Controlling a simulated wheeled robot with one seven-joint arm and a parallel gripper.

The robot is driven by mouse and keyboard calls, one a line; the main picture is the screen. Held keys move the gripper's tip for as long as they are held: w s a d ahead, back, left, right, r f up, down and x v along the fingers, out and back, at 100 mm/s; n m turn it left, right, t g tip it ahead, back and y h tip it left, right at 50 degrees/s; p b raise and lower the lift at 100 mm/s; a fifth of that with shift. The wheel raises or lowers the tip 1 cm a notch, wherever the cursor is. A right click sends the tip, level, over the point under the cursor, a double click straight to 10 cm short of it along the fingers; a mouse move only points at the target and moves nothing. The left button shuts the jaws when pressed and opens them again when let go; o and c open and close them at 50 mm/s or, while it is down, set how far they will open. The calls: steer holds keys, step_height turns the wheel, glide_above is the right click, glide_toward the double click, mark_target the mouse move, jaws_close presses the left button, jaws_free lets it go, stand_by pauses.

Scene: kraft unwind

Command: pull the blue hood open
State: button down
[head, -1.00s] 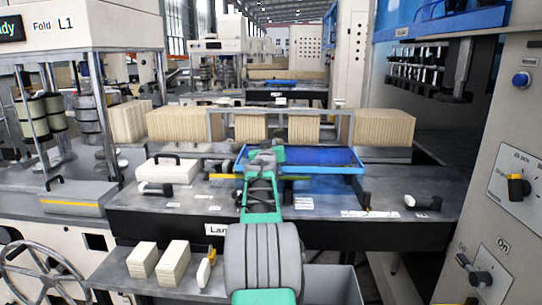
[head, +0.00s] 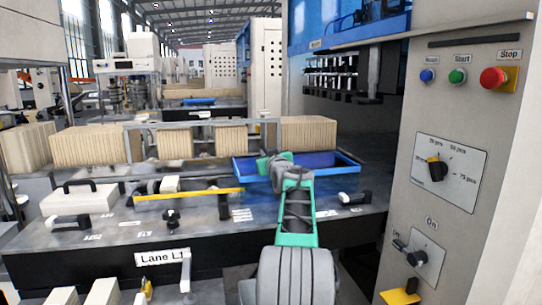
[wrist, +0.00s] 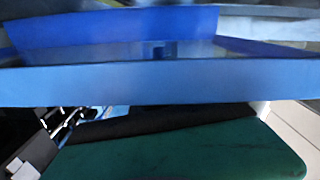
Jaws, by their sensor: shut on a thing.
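The blue hood (head: 335,160) is a shallow, tray-like blue frame on the right part of the bench in the head view. In the wrist view, its long blue edge (wrist: 160,82) crosses the picture close to the camera. My gripper (head: 273,165) is at the hood's front left in the head view, shut on the hood. My arm hides part of the hood's front, and the fingertips are too small to make out. The yellow bar (head: 190,194) lies uncovered on the bench, left of the hood.
The grey control panel (head: 450,150) with knobs and buttons stands close on the right. Stacks of kraft sheets (head: 97,145) stand behind a grey rail. A white box with a black handle (head: 80,198) sits at left. Small black handles (head: 171,217) stand along the bench front.

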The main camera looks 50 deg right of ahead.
steer(key=shift+r, duration=0.1)
steer(key=c, duration=1.4)
jaws_free()
steer(key=shift+o, duration=0.2)
steer(key=b+v, duration=0.2)
steer(key=v, duration=0.5)
steer(key=shift+s+a, duration=0.2)
steer(key=shift+s, duration=0.15)
